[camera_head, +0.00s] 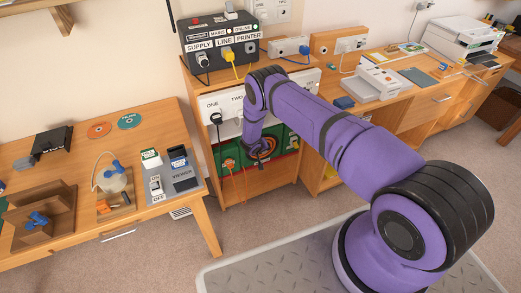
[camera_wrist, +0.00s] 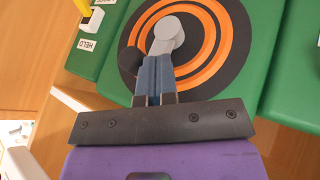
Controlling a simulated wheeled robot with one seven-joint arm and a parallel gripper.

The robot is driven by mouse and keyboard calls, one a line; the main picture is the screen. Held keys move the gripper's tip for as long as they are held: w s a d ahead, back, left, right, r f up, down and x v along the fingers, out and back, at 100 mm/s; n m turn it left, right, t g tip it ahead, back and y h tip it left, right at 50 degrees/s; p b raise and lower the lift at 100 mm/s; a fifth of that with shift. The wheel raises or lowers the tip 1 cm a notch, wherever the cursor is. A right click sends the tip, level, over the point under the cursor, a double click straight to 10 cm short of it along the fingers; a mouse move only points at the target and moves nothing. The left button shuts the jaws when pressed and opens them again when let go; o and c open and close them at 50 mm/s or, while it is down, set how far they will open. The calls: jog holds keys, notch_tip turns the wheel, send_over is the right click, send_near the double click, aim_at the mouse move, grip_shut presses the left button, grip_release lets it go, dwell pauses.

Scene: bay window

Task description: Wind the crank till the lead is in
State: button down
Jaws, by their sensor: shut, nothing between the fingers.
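The crank (camera_wrist: 168,34) shows in the wrist view as a grey arm with a rounded end over a disc with orange and black rings (camera_wrist: 222,52). A black round knob (camera_wrist: 129,60) lies at the disc's left. My gripper (camera_wrist: 160,58) is shut and empty, its blue fingertips beside the lower end of the grey part; I cannot tell if they touch. In the head view my gripper (camera_head: 256,152) is at the green panel (camera_head: 281,163) under the worktop, and my arm hides part of it. A thin yellow-orange lead (camera_head: 244,184) hangs below the panel.
In the wrist view a yellow piece (camera_wrist: 82,6) and a HELD label (camera_wrist: 87,45) sit at the upper left. The SUPPLY, LINE, PRINTER box (camera_head: 219,45) stands above the panel. A left desk (camera_head: 135,207) carries small devices. Carpet (camera_head: 180,260) is clear between.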

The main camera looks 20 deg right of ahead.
jog(key=shift+d, duration=0.1)
jog(key=shift+d+r+y, duration=0.1)
jog(key=shift+d+y, duration=0.05)
jog(key=shift+y, duration=0.25)
jog(key=shift+d+r+y, duration=0.15)
jog(key=shift+d+y, duration=0.25)
jog(key=shift+d, duration=0.2)
